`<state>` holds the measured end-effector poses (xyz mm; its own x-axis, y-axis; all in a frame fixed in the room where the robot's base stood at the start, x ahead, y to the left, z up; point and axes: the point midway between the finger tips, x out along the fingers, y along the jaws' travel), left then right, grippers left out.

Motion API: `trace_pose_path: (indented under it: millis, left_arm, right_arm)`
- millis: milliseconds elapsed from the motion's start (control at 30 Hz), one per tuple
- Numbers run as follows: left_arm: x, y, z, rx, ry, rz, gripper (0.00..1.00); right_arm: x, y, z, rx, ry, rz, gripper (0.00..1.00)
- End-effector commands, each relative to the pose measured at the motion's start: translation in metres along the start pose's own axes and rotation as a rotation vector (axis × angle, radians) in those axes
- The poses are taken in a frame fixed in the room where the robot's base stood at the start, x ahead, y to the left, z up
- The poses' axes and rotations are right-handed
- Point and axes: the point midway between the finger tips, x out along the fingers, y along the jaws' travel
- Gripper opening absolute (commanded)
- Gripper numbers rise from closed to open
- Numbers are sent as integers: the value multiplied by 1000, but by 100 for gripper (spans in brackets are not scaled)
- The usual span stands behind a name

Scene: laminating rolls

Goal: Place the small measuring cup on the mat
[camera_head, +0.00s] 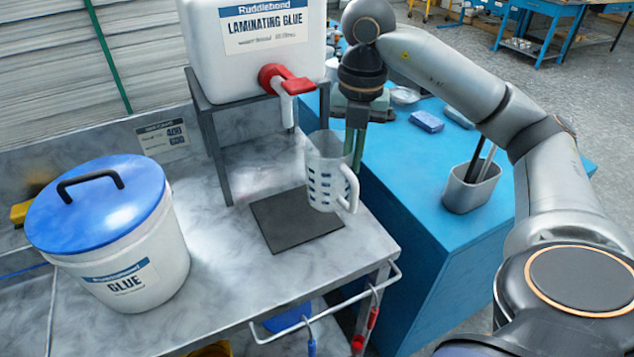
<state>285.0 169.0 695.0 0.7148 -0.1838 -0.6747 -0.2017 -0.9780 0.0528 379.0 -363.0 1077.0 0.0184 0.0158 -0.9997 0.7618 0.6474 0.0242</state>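The small measuring cup (325,178) is white with dark blue markings and a handle on its right side. It is roughly upright over the right part of the dark square mat (285,230); it seems to hang a little above it, but the gap is hard to judge. My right gripper (355,145) points down at the cup's right rim, and its greenish fingers appear shut on the cup's wall. The far finger is partly hidden by the cup. My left gripper is out of view.
A white glue container (255,70) with a red tap (285,80) stands on a metal stand behind the mat. A white bucket with a blue lid (100,205) is at the left. A blue cabinet (430,190) with a grey metal holder (470,188) is at the right.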

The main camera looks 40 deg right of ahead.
Motion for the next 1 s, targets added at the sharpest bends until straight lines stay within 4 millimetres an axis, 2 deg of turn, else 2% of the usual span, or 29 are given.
trace_pose_path:
  millis: [133, 233, 400, 567, 800, 1000]
  left_arm:
    - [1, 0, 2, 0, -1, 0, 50]
    - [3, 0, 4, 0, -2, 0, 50]
    - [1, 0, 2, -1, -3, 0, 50]
    - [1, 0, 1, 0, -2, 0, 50]
    - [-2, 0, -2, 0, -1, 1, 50]
    - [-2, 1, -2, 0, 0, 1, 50]
  right_arm:
    - [18, 25, 26, -1, 6, 0, 0]
    - [40, 33, 37, -1, 5, -4, 0]
    - [60, 45, 52, -2, 2, -2, 0]
    - [70, 50, 58, -1, 2, -1, 0]
    - [102, 52, 62, -2, 1, -2, 0]
    - [106, 52, 62, -2, -2, 0, 0]
